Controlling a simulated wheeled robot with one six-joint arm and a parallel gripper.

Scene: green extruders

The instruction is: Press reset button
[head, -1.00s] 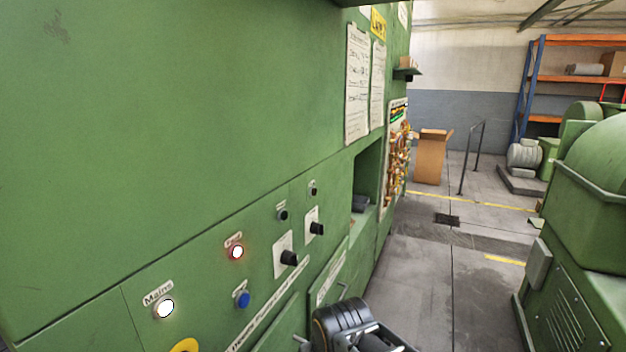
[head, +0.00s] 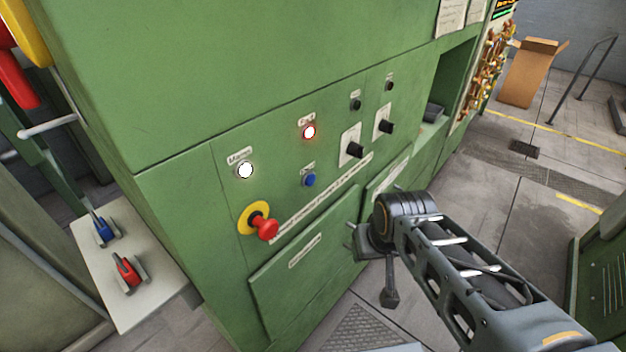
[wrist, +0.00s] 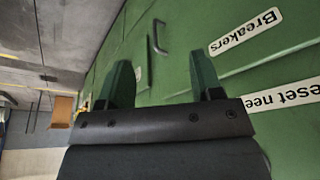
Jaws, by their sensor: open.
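A blue push button (head: 309,179) sits on the green control panel (head: 215,205), below a red-lit lamp (head: 309,132). The small label above the blue button is too small to read. My gripper (wrist: 162,72) is open and empty in the wrist view, its two green fingers apart in front of the green cabinet face. The blue button does not show in the wrist view. In the head view the end of my arm is to the right of and below the blue button, apart from it, and my fingers are mostly hidden.
A white-lit lamp (head: 245,170) labelled Mains and a red emergency-stop knob (head: 265,229) on a yellow ring are left of the blue button. Black rotary knobs (head: 354,150) are to its right. A "Breakers" label (wrist: 246,33) shows in the wrist view. Open floor lies at the right.

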